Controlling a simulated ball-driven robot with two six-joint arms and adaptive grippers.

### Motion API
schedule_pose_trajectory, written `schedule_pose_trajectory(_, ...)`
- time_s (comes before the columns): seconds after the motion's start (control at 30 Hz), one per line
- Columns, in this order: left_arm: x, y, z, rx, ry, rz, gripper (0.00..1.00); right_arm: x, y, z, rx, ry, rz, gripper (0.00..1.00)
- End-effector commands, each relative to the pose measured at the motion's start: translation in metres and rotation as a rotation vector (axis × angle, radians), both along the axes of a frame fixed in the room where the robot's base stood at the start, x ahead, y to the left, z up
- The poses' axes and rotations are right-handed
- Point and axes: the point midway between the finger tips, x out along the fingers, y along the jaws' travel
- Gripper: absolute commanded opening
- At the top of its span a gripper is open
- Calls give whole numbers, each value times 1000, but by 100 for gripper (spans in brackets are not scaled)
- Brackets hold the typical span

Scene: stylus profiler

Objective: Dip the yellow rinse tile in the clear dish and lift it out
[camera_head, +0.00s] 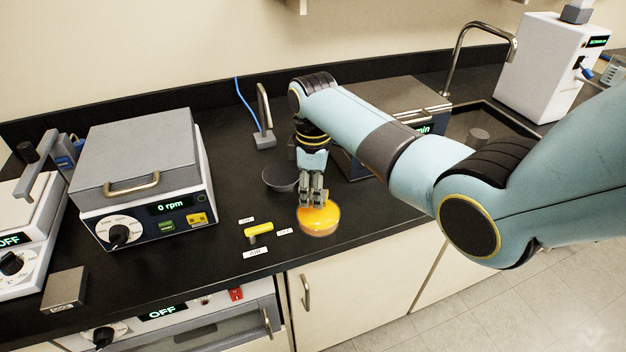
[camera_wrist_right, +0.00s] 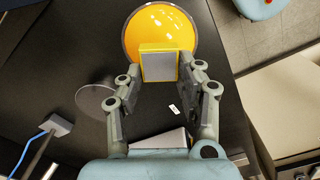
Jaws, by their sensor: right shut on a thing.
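My right gripper (camera_head: 314,198) points down over a round dish with orange-yellow contents (camera_head: 320,218). In the wrist view the gripper (camera_wrist_right: 159,74) is shut on a yellow-edged tile with a pale grey face (camera_wrist_right: 158,66). The tile overlaps the near part of the orange dish (camera_wrist_right: 152,24); whether it touches the contents I cannot tell. In the head view the fingers hide the tile. A clear round dish (camera_head: 281,179) sits behind and left of the orange one. It shows faintly in the wrist view (camera_wrist_right: 94,98). My left gripper is not in view.
A yellow T-shaped piece (camera_head: 259,230) stands left of the orange dish among small white labels. A grey-lidded machine reading 0 rpm (camera_head: 150,160) is on the left. A grey box (camera_head: 400,95) and a sink tap (camera_head: 480,30) lie behind my arm. The counter's front edge is close.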

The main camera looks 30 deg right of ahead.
Motion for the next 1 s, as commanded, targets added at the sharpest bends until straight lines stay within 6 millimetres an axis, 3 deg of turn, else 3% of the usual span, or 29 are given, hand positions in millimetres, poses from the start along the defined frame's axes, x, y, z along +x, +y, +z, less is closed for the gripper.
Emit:
schedule_pose_trajectory(0.37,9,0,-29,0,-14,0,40,0,0,-37,0,0,0,0)
schedule_pose_trajectory(0.6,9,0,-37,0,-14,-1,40,0,0,-54,1,-1,-1,0)
schedule_pose_trajectory(1.0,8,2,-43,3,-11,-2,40,0,0,-65,0,0,-1,0)
